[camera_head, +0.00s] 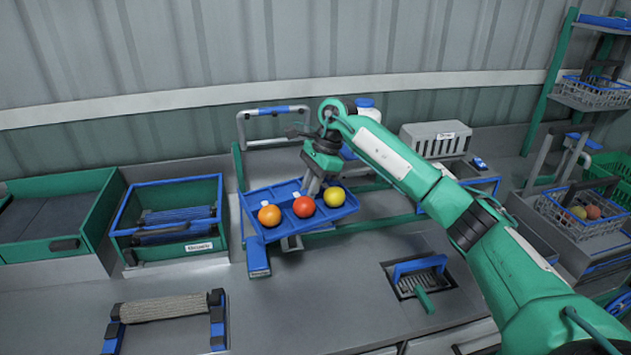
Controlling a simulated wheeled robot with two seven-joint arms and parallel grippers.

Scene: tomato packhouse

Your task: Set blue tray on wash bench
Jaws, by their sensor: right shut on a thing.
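The blue tray (345,211) is at the middle of the view, slightly slanted. It carries an orange tomato (269,215), a red tomato (304,207) and a yellow tomato (334,196) in a row. My right gripper (313,186) reaches down from above and is shut on the tray, near its middle behind the red tomato. Whether the tray touches what is under it I cannot tell. The grey bench top (290,310) extends in front of the tray. My left gripper is not in view.
A green and blue bin (170,250) and a green tray (75,225) stand left. A roller (165,308) lies front left. Wire baskets (585,222) stand far right. The front middle bench is clear.

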